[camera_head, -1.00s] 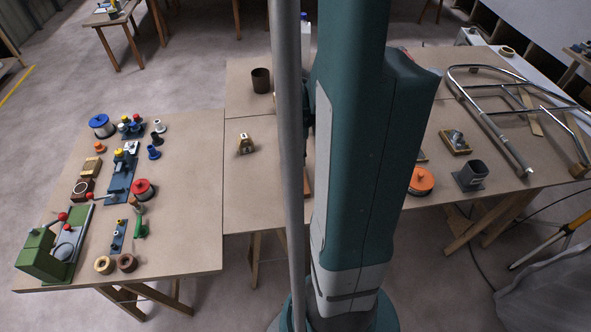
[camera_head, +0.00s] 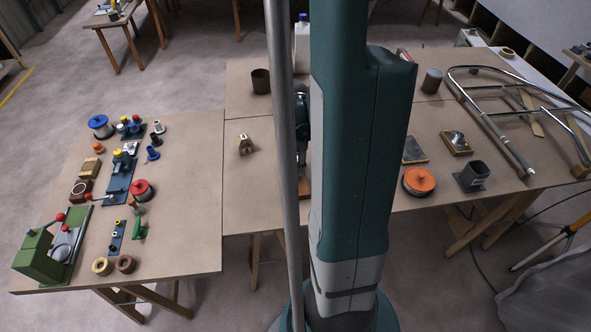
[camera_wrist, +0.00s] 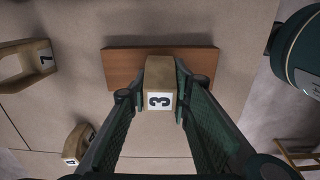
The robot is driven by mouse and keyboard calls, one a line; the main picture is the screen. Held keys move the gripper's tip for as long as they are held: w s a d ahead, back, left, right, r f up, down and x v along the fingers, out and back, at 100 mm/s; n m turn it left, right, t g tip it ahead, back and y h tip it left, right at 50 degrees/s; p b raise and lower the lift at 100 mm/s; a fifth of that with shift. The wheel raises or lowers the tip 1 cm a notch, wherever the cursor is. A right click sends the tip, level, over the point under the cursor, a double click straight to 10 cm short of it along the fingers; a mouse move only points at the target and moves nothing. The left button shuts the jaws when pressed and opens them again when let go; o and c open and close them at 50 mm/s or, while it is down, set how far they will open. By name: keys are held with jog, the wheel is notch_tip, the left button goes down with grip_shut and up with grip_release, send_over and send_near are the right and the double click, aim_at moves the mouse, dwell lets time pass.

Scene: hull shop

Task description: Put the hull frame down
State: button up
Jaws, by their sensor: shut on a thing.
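The hull frame (camera_wrist: 160,72) is a tan wooden piece with a white label reading "3". In the wrist view it sits between the two green fingers of my gripper (camera_wrist: 157,90), which is shut on it. A reddish-brown board (camera_wrist: 122,68) lies behind the frame in that view, and the frame overlaps its middle. I cannot tell whether frame and board touch. In the head view my arm hides the fingers and the held frame; only part of the board (camera_head: 304,188) shows.
Another labelled tan frame (camera_wrist: 25,66) lies left in the wrist view, and a tan block (camera_wrist: 78,143) lies lower left. In the head view, a brown cup (camera_head: 261,81), white bottle (camera_head: 302,45), orange-topped reel (camera_head: 419,181) and tubular metal frame (camera_head: 515,105) stand around my arm.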

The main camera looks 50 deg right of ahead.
jog(key=shift+f, duration=0.95)
jog(key=shift+f, duration=0.1)
jog(key=o, duration=0.9)
jog(key=shift+b, duration=0.3)
jog(key=shift+r+p, duration=1.35)
jog(key=shift+r, duration=4.8)
